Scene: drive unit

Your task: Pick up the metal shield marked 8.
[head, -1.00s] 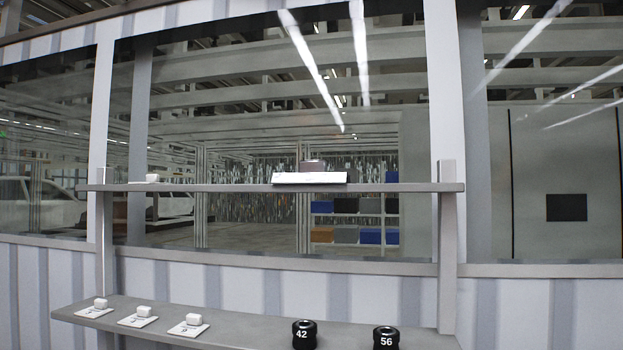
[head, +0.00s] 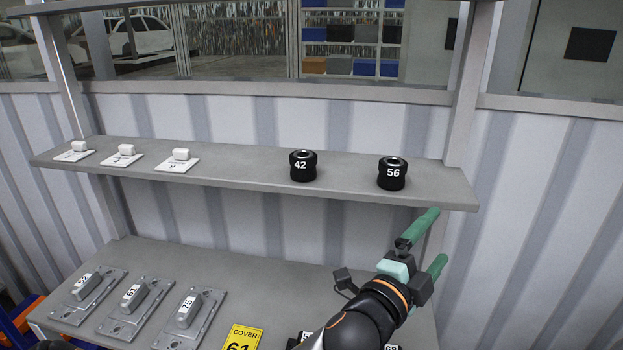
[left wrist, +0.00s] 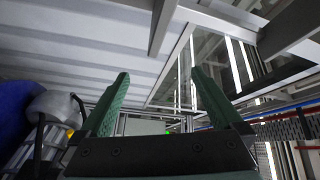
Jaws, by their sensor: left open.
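I cannot make out a metal shield marked 8 in any view. Three grey metal plates with raised, numbered grips lie on the lower shelf in the head view: one at the left (head: 88,291) with an unclear number, one marked 61 (head: 133,306) and one marked 75 (head: 188,317). My left gripper (head: 440,236) is in front of the shelves at the right, right of these plates, with its green fingers apart and empty. In the left wrist view the fingers (left wrist: 161,78) are spread with nothing between them. My right gripper is not in view.
The upper shelf (head: 240,176) holds three white plates with knobs (head: 177,160) and black cylinders marked 42 (head: 302,166) and 56 (head: 392,174). A yellow COVER card (head: 243,338) and partly hidden dark items stand at the lower shelf's front. The shelf's back middle is clear.

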